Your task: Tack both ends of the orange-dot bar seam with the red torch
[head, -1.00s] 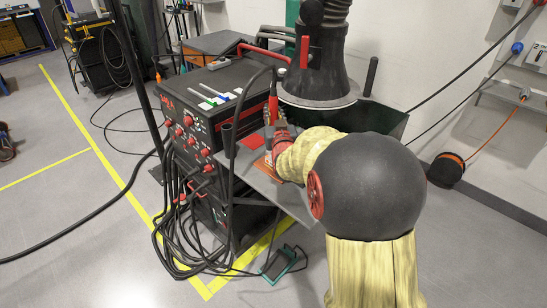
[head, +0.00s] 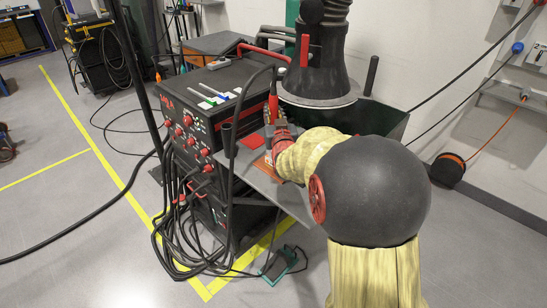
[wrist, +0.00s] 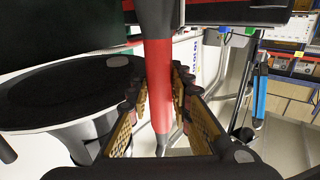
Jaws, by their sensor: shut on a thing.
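The red torch (wrist: 157,95) stands between the two fingers of my gripper (wrist: 158,110) in the wrist view, and the fingers are shut on it. In the head view the torch (head: 273,108) rises upright above my gripper (head: 272,137) at the grey table (head: 292,199).
A black welding machine (head: 200,115) with bundled cables stands at left. A dark extraction hood (head: 318,75) hangs close behind the torch. A green-edged pedal (head: 279,265) is on the floor.

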